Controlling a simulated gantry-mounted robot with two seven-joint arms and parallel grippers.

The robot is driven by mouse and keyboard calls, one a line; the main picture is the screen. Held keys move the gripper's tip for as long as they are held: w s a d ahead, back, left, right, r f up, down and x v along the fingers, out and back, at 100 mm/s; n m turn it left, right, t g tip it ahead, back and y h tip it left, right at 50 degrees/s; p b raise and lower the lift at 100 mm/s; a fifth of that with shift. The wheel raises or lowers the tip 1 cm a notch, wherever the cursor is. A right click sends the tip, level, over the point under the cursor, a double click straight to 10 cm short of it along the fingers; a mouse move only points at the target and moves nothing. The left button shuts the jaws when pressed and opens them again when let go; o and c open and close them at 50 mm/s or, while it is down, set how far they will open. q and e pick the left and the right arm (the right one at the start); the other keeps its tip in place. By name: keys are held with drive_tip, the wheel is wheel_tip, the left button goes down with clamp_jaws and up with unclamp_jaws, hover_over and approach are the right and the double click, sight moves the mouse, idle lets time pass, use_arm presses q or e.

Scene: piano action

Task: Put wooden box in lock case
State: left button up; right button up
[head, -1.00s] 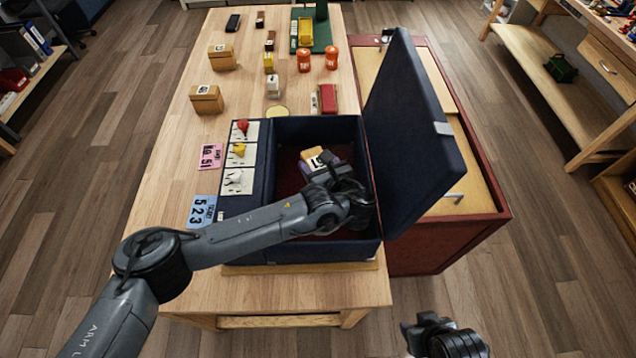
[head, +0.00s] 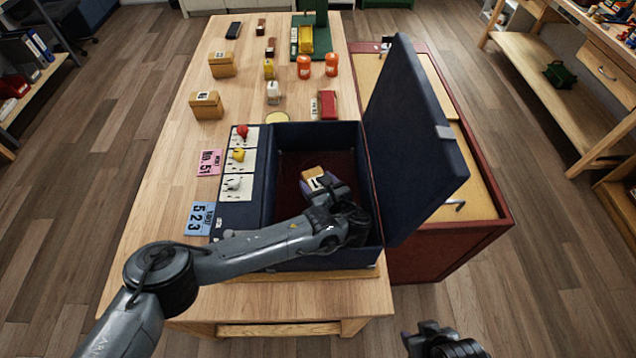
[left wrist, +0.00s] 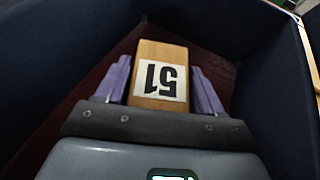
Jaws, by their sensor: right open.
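My left gripper (head: 321,184) reaches down into the case. In the left wrist view its purple fingers (left wrist: 160,88) are on both sides of the wooden box (left wrist: 158,68), close against it. The box's underside is hidden, so I cannot tell whether it touches the floor. My right gripper (head: 408,338) is empty, low in front of the table.
Red, yellow and white knobs (head: 238,158) line the case's left panel. Pink (head: 209,162) and blue (head: 199,219) number cards lie beside it. Two more wooden boxes (head: 206,105) and orange jars (head: 304,67) stand further back. A red cabinet (head: 480,225) is on the right.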

use_arm(q)
drive_tip(key=o, duration=0.3)
drive_tip(key=shift+p+v, duration=0.6)
drive_tip(key=shift+v, duration=3.2)
